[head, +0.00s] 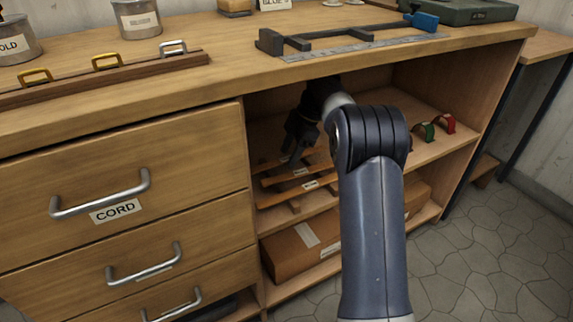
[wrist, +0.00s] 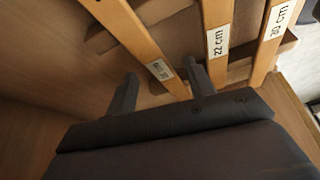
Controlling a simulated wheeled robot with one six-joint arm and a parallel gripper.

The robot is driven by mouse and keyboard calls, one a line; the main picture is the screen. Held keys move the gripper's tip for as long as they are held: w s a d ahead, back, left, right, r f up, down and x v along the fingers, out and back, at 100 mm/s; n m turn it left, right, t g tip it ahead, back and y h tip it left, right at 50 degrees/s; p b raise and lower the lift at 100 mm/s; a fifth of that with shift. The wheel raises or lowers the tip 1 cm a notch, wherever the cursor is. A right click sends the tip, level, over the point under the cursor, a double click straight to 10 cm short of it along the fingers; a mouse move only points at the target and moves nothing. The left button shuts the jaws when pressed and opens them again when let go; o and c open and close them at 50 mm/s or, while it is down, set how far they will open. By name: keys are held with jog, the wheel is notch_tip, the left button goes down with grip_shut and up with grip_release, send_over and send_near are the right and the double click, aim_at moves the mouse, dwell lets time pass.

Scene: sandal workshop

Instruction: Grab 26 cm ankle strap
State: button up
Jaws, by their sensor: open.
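Three tan strips lie side by side on a wooden rack in the wrist view. The nearest strip (wrist: 133,35) has a white label, blurred and hard to read, and runs between my finger tips. The middle strip (wrist: 218,15) is labelled 22 cm and passes close to the right finger. My gripper (wrist: 162,85) is open, with one finger on each side of the nearest strip. I cannot tell whether they touch it. In the head view my gripper (head: 294,150) is inside the shelf, above the strips (head: 285,181).
The upper shelf's side wall (head: 232,140) and the bench top (head: 225,77) enclose the arm closely. Green (head: 425,131) and red (head: 446,123) curved pieces stand right on the shelf. A cardboard box (head: 300,250) is below. Drawers (head: 120,190) are at left.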

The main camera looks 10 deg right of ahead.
jog(key=c, duration=1.1)
jog(key=shift+r, duration=0.1)
grip_shut()
